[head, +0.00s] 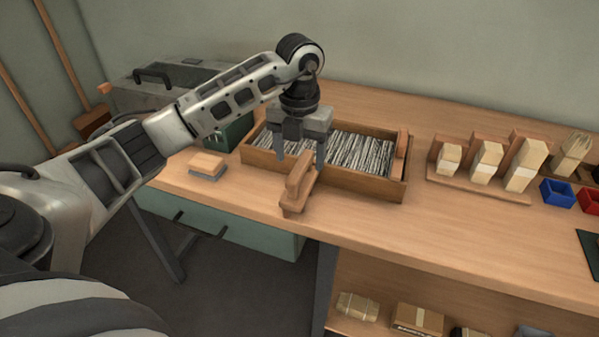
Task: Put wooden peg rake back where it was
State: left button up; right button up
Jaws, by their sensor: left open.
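A wooden piece with a raised bar, which looks like the wooden peg rake (299,189), sits at the front left of a shallow wooden tray (360,186), close to the table's front edge. Its pegs cannot be made out. My left gripper (301,152) points down over the left part of the tray, its two fingers spread apart and nothing seen held between them. The right finger overlaps the top of the wooden piece in the picture; whether they touch cannot be told. My right gripper is not in view.
The tray holds many thin grey-white strips. A small wood-topped block (207,164) lies left of it. A rack with brush-like blocks (485,187), a blue bin (557,194) and a red bin (590,201) stand right. The front right tabletop is clear.

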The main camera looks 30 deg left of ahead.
pick_arm(q)
notch_tip(320, 180, up, 5)
jog(key=shift+r, duration=0.1)
jog(key=s+d+f+m+h, duration=0.2)
jog(key=d+f+h, duration=0.1)
jog(key=d, duration=0.3)
jog(key=s+d+f+m+h, duration=0.1)
jog(key=d+f+h, duration=0.2)
jog(key=d, duration=0.4)
jog(key=s+d+r+n+t+h, duration=0.1)
jog(key=s+d+r+n+h, duration=0.15)
jog(key=d+h, duration=0.45)
jog(key=s+d+r+n+t+h, duration=0.1)
jog(key=s+d+r+n+h, duration=0.15)
jog(key=d+h, duration=0.4)
jog(key=w+a+f+n+t+y, duration=0.1)
jog(key=a+f+n+t+y, duration=0.35)
jog(key=n+t, duration=0.5)
jog(key=w+a+f+n+t+y, duration=0.1)
jog(key=a+f+n+t+y, duration=0.35)
jog(key=n, duration=0.75)
jog(key=s+a+f+n+g+y, duration=0.2)
jog(key=s+f+n+g+y, duration=0.3)
jog(key=s+f, duration=0.7)
jog(key=shift+f+n+y, duration=0.9)
jog(key=shift+n+y, duration=0.25)
